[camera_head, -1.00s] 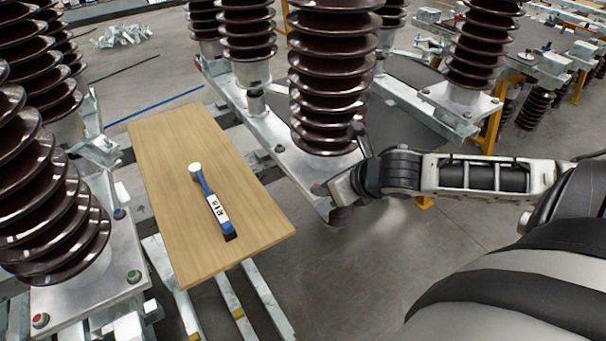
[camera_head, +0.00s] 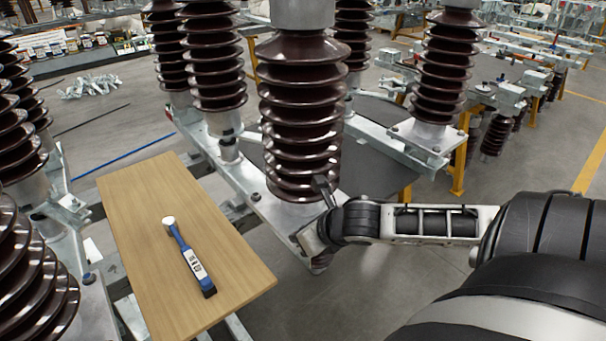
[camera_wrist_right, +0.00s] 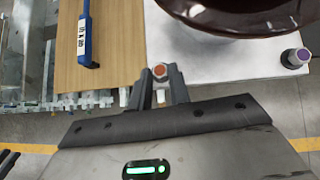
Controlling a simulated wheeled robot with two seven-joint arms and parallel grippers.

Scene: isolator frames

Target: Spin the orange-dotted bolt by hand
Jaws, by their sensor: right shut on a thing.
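The orange-dotted bolt (camera_wrist_right: 160,71) stands at the near corner of the pale metal plate (camera_wrist_right: 212,70) in the right wrist view. My right gripper (camera_wrist_right: 160,83) is shut on this bolt, one dark finger on each side of its head. In the head view my right arm reaches in from the right to the near end of the same metal base (camera_head: 277,213), below the brown insulator (camera_head: 300,130). The fingertips and the bolt cannot be made out there.
A wooden board (camera_head: 140,215) lies left of the metal base. A blue-handled tool (camera_head: 187,255) rests on it, also seen in the right wrist view (camera_wrist_right: 85,35). A purple-dotted bolt (camera_wrist_right: 296,58) stands at the plate's right. More insulators (camera_head: 442,80) surround the base.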

